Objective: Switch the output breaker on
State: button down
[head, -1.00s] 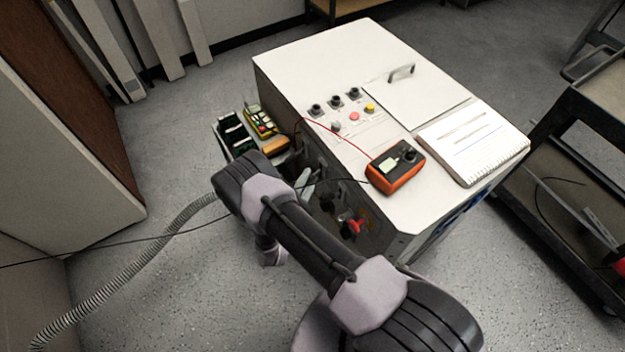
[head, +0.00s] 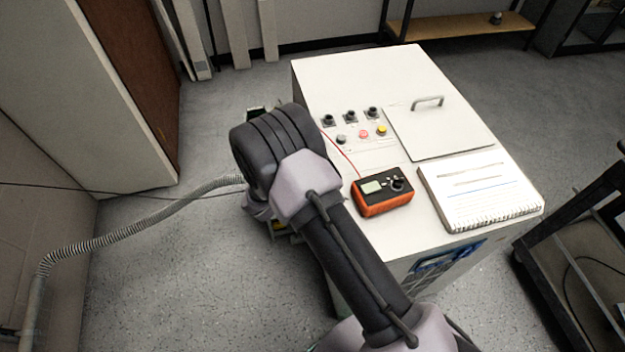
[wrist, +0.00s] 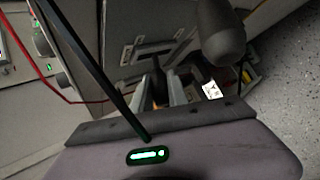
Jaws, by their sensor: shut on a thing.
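The white transformer cabinet (head: 345,75) stands right of centre in the head view. My arm hides most of its front-left side there, and my gripper is out of sight behind the arm. In the wrist view my gripper (wrist: 161,88) is at a grey panel (wrist: 120,50) with a framed plate (wrist: 150,48). Its fingers are shut on a small dark and orange piece (wrist: 158,84). I cannot tell for sure whether this piece is the output breaker's handle, nor which way a breaker is set.
An orange meter (head: 383,194) with a red lead and a notepad (head: 480,195) lie on the cabinet top. Coloured buttons (head: 363,134) sit near its edge. A ribbed hose (head: 150,215) runs at left. A dark cart (head: 585,250) stands at right. Floor shows between them.

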jog(key=shift+d+r+g+y+b, duration=0.15)
jog(key=shift+r+g+y+b, duration=0.15)
jog(key=shift+y, duration=0.2)
jog(key=shift+m, duration=0.3)
jog(key=c, duration=1.3)
grip_release()
jog(key=shift+w+d, duration=0.1)
jog(key=p+v, duration=0.4)
jog(key=v, duration=1.3)
jog(key=shift+r, duration=0.15)
